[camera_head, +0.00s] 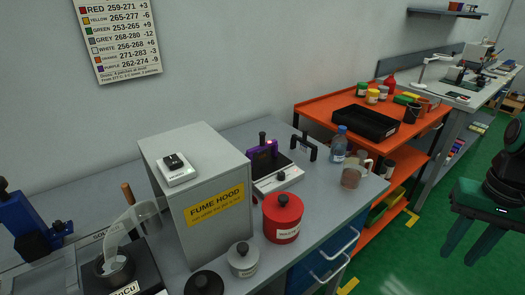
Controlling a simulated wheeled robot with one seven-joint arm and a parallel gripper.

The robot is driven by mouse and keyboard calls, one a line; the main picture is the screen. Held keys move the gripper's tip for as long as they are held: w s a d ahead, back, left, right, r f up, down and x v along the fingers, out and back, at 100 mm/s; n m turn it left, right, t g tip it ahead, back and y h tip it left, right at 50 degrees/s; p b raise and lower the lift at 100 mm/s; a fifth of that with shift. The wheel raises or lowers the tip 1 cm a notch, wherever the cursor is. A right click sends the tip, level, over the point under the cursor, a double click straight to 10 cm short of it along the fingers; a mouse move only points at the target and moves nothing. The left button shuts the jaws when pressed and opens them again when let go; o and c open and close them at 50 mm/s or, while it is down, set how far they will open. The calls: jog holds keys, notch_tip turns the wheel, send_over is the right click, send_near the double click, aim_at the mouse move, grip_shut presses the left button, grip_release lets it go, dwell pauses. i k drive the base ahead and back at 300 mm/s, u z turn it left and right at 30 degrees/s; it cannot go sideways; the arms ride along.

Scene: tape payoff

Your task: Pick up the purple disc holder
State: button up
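A purple holder (268,147) with a dark knob stands on the grey bench, behind a white boxed device. It is just right of the grey fume hood box, whose edge partly hides it. My gripper (466,254) is at the far right, over the green floor and well away from the holder. Its two dark green fingers point down and stand apart, with nothing visible between them.
The fume hood box (165,148) stands tall left of the holder. A white device (280,180), a red canister (283,217), a black bracket (304,146), a blue-capped bottle (339,146) and a jug (353,172) surround it. An orange cart (320,116) stands behind right.

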aim_at(264, 146)
jog(key=u, duration=1.45)
jog(key=k, duration=1.25)
jog(key=z, duration=0.75)
jog(key=i, duration=1.7)
jog(key=u, duration=0.05)
